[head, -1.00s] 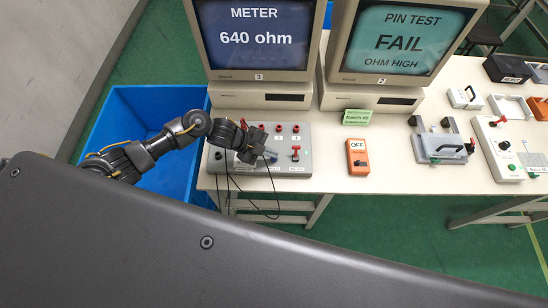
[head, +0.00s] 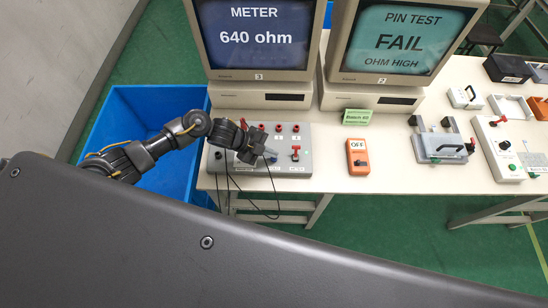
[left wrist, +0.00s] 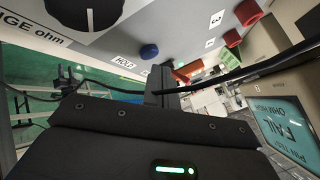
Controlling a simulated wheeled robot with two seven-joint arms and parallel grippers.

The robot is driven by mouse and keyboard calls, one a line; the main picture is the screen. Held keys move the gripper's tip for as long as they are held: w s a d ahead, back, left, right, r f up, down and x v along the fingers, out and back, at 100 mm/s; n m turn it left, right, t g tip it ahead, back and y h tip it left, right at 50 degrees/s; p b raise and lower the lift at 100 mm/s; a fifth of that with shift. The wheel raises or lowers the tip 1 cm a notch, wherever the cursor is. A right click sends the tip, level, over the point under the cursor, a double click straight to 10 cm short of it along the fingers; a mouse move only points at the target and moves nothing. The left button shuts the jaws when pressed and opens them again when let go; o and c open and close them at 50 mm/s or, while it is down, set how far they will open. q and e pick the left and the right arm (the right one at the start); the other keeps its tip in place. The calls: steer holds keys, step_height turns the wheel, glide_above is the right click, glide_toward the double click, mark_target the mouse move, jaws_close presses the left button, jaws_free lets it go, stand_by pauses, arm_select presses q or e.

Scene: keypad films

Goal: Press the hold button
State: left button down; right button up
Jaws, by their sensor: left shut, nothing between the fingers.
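The blue hold button (left wrist: 149,51), with a HOLD label (left wrist: 123,62) beside it, shows in the left wrist view on the grey meter panel. In the head view the meter panel (head: 301,168) stands at the table's left end, and my left gripper (head: 258,157) is over it, covering part of its face. My left gripper (left wrist: 160,82) is shut and empty, its fingertips close beside the button; I cannot tell whether they touch it. The meter monitor (head: 262,37) reads 640 ohm. My right gripper is not in view.
A black dial (left wrist: 85,12) and red sockets (left wrist: 247,12) are on the panel; black leads cross near my fingers. A blue bin (head: 122,105) stands left of the table. An orange OFF box (head: 357,170) lies to the right, with bare table between.

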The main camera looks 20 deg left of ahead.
arm_select(q)
steer(key=shift+f, duration=0.3)
steer(key=shift+f+b, duration=0.35)
steer(key=shift+b, duration=0.1)
stand_by(0.4)
steer(key=shift+r, duration=0.15)
steer(key=shift+r+p, duration=0.65)
steer(key=shift+p, duration=0.1)
step_height(320, 180, up, 5)
steer(key=p, duration=0.4)
stand_by(0.3)
stand_by(0.4)
